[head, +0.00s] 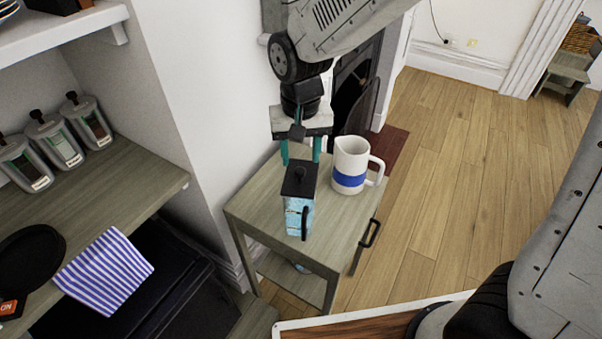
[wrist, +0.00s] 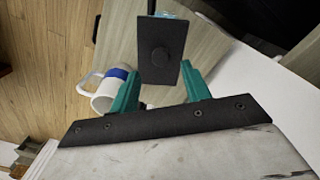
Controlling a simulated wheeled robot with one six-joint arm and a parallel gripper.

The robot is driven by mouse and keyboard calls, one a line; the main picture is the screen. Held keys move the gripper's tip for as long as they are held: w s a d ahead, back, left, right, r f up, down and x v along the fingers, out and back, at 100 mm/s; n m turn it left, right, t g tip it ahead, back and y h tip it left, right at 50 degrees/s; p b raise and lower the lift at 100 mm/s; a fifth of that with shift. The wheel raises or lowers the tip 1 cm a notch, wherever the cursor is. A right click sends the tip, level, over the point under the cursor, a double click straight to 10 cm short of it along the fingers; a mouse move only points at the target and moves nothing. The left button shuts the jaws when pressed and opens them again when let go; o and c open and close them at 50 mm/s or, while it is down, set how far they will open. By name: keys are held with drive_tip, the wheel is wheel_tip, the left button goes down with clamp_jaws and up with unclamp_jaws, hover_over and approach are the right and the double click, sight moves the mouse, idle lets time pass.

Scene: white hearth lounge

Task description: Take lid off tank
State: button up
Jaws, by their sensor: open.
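The tank (head: 298,213) is a light blue, patterned upright container with a black handle, standing on a small grey-green wooden table (head: 260,225). Its black lid (head: 300,178) with a round knob sits on top. In the wrist view the lid (wrist: 159,68) is a dark rectangle seen from above, with a bit of the blue tank (wrist: 165,15) beyond its far edge. My gripper (head: 301,160) is above and just behind the tank. In the wrist view its teal fingers (wrist: 160,82) are apart, near the lid's lower corners, with nothing visibly held.
A white jug (head: 351,165) with a blue band stands close right of the tank; it also shows in the wrist view (wrist: 107,90). A white wall (head: 215,120) borders the table's left side. A counter with canisters (head: 55,147) and a striped cloth (head: 103,270) lies left.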

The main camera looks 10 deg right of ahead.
sight(300, 168)
drive_tip(key=f, duration=0.4)
drive_tip(key=shift+s+a+f, duration=0.1)
drive_tip(key=shift+s+f, duration=0.1)
drive_tip(key=shift+f, duration=0.15)
clamp_jaws()
